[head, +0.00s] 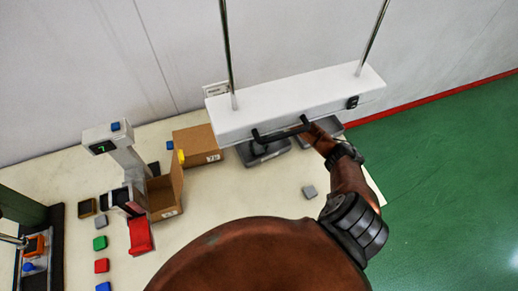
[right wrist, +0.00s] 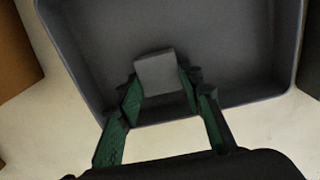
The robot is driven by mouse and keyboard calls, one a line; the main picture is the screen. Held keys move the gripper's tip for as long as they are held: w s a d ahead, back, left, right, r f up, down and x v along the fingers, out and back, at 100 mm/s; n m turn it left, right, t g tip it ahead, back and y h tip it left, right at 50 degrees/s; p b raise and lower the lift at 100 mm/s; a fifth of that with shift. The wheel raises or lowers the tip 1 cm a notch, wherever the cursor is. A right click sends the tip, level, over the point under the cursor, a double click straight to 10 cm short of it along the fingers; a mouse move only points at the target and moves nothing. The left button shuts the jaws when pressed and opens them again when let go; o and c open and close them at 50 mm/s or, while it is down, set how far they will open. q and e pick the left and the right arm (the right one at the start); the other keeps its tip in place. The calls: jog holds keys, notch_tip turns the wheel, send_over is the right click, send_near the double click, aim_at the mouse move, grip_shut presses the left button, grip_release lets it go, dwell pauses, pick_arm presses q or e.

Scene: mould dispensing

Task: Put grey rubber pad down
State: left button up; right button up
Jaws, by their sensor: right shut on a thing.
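My right gripper (right wrist: 160,92) is shut on a grey rubber pad (right wrist: 157,72), which sits between its green-lined fingers. In the right wrist view the pad is over the near inner side of a grey tray (right wrist: 215,45). I cannot tell whether the pad touches the tray. In the head view my right arm reaches up to the white overhead bar, which hides much of the gripper area, and the held pad cannot be made out. Another small grey block (head: 309,191) lies on the table. My left gripper is not in view.
The white bar (head: 290,100) hangs on two rods above grey trays (head: 264,153). Cardboard boxes (head: 197,146) and a display post (head: 122,150) stand to the left. Several coloured blocks (head: 101,243) lie at the table's left. The cream table (head: 230,193) has clear room in the middle.

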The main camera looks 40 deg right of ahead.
aim_at(259, 150)
jog(key=shift+f, duration=0.2)
jog(key=o, duration=1.2)
jog(key=shift+r, duration=0.1)
jog(key=shift+c, duration=0.2)
notch_tip(259, 150, up, 12)
jog(key=shift+r, duration=0.15)
